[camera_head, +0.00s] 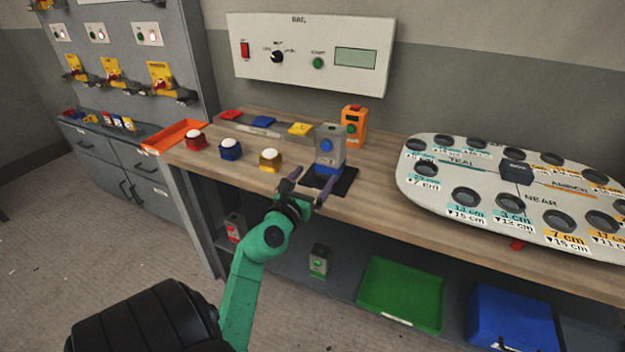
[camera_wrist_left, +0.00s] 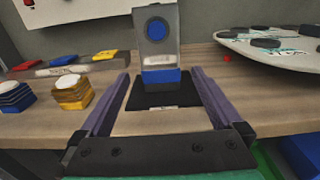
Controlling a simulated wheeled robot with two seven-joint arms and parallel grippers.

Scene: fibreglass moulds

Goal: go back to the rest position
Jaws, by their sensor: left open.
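My left gripper (camera_head: 306,188) is at the front edge of the wooden bench, in front of a grey device with a blue button and blue base (camera_head: 330,150). The gripper is open and its fingers hold nothing. In the left wrist view the two purple fingers (camera_wrist_left: 162,105) point toward the grey device (camera_wrist_left: 158,45), which stands upright on a black mat (camera_wrist_left: 152,104). The device is ahead of the fingertips, apart from them as far as I can see. My right gripper is not in view.
Red (camera_head: 193,140), blue (camera_head: 230,149) and yellow (camera_head: 269,160) white-topped blocks stand left on the bench. An orange device (camera_head: 353,125) stands behind. A large white board with round holes (camera_head: 480,185) lies right. Below are a green tray (camera_head: 400,293) and blue bin (camera_head: 512,318).

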